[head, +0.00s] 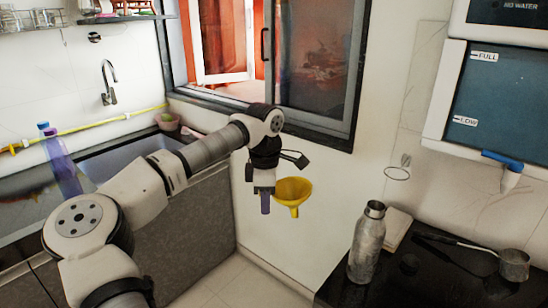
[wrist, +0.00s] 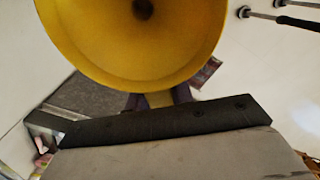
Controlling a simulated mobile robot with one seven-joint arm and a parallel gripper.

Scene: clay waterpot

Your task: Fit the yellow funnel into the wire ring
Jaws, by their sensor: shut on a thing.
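The yellow funnel (head: 293,191) is in my gripper (head: 266,202), out in the air in front of the wall below the window. It sits to the right of the fingers, its wide mouth up and its spout down. In the wrist view the funnel (wrist: 135,55) fills the upper left, and my gripper (wrist: 157,99) is shut at its near edge; the exact contact is partly hidden. The wire ring (head: 397,173) is on the white wall to the right, standing out from a small mount. It is empty and apart from the funnel.
A steel bottle (head: 367,243) stands on the black counter (head: 335,287) below the ring. The wall between funnel and ring is clear.

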